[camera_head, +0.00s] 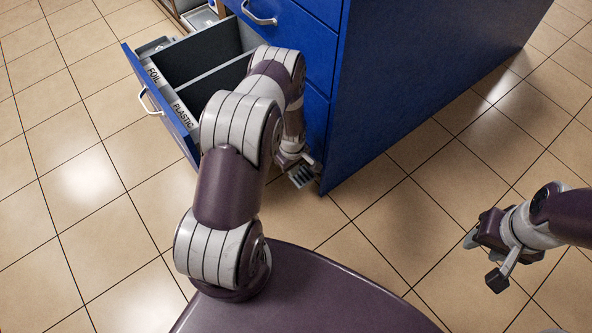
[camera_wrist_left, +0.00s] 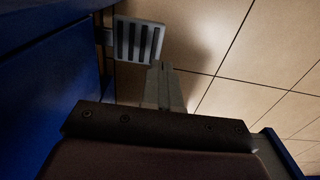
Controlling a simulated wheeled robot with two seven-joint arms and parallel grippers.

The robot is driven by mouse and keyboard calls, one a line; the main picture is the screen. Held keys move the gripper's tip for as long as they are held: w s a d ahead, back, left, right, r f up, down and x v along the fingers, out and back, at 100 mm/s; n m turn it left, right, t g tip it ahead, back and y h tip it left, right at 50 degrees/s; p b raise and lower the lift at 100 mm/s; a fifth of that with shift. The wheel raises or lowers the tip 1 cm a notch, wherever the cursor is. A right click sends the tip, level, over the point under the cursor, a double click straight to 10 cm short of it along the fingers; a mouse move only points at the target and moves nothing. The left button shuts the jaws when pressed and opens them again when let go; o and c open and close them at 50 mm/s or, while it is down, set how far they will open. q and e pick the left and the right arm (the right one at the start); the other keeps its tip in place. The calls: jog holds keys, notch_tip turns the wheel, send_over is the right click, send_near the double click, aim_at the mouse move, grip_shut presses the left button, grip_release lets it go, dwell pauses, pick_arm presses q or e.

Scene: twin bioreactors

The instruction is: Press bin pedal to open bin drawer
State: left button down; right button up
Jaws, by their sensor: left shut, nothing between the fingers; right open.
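The bin drawer (camera_head: 160,99) stands pulled out of the blue cabinet, with grey compartments labelled FOIL and PLASTIC. The grey slotted pedal (camera_head: 303,177) sticks out low at the cabinet's base, near its corner. It also shows in the left wrist view (camera_wrist_left: 138,41), at the top. My left gripper (camera_head: 289,160) is shut and empty, right beside the pedal. In the left wrist view its fingertips (camera_wrist_left: 159,66) meet the pedal's near edge; I cannot tell whether they touch. My right gripper (camera_head: 483,261) is open and empty above the floor at the right.
The blue cabinet (camera_head: 410,70) fills the top, with closed drawers (camera_head: 290,40) above the bin drawer. Another open compartment (camera_head: 197,15) shows at the top left. Tiled floor (camera_head: 80,210) is clear at left and right. My left arm hides part of the bin drawer.

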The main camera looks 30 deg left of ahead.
pick_arm(q)
jog(key=r, duration=0.2)
jog(key=r+p, duration=0.1)
jog(key=s+r+p, duration=0.1)
jog(key=r, duration=0.1)
jog(key=shift+a+r, duration=0.2)
jog(key=shift+r, duration=0.1)
pick_arm(e)
notch_tip(320, 180, up, 3)
jog(key=shift+r, duration=0.1)
pick_arm(q)
jog(key=s+d+r+m+p, duration=0.1)
jog(key=s+d+r+m, duration=0.25)
jog(key=r, duration=0.65)
jog(key=s+d+r+m+p, duration=0.1)
jog(key=s+d+r+m, duration=0.3)
jog(key=r, duration=0.6)
jog(key=s+d+r+m+p, duration=0.15)
jog(key=s+r+m, duration=0.4)
jog(key=r, duration=0.55)
notch_tip(320, 180, up, 40)
jog(key=w+d+t+p, duration=0.1)
jog(key=p, duration=3.7)
jog(key=shift+w+d+m, duration=0.25)
jog(key=shift+d+m, duration=0.05)
jog(key=shift+d, duration=0.05)
pick_arm(e)
notch_tip(320, 180, up, 41)
jog(key=shift+r, duration=0.15)
